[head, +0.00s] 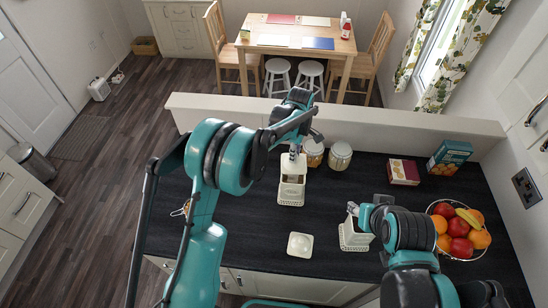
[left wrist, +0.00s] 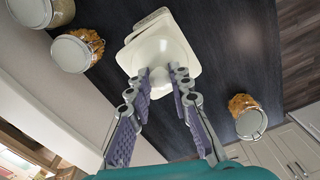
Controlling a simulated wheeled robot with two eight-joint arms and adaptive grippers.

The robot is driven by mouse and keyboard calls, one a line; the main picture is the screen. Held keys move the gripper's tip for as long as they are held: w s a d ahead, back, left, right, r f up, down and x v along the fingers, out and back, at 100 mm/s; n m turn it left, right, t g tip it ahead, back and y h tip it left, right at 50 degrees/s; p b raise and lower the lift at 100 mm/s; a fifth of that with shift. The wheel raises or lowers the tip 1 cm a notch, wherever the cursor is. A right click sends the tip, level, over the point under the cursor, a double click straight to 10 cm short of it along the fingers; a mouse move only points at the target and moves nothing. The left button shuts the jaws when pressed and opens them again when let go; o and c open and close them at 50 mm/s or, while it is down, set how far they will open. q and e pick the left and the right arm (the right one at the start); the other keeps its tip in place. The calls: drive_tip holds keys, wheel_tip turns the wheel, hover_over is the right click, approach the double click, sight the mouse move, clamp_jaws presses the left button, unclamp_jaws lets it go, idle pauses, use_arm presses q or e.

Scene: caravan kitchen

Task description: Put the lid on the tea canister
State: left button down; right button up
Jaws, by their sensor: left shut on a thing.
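My left gripper (head: 294,150) is shut on the knob of a cream square lid (left wrist: 158,52), and the fingers close around the knob in the left wrist view (left wrist: 186,92). The lid is at the top of a cream canister (head: 291,190) near the back of the counter. I cannot tell whether it is fully seated. A second cream canister (head: 356,238) stands at front right, with my right gripper (head: 353,209) at its upper left. Whether those fingers touch it or are open is unclear. Another cream lid (head: 300,245) lies on the counter. No label is readable.
Two glass jars, one on the left (head: 313,153) and one on the right (head: 340,156), stand behind near the low wall. A dark red box (head: 403,172), a teal box (head: 449,157) and a fruit bowl (head: 434,210) stand at right. The dark counter's (head: 250,235) left front is mostly clear.

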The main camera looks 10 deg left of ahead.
use_arm(q)
drive_tip(key=shift+w+d, duration=0.15)
drive_tip(key=shift+f+b, duration=0.4)
drive_tip(key=shift+f, duration=0.3)
drive_tip(key=shift+f+b, duration=0.85)
drive_tip(key=shift+f, duration=1.3)
drive_tip(key=shift+b, duration=0.6)
drive_tip(key=shift+f+b, duration=0.55)
drive_tip(key=c, duration=1.6)
unclamp_jaws()
drive_tip(key=shift+c, duration=0.2)
drive_tip(key=shift+r, duration=0.15)
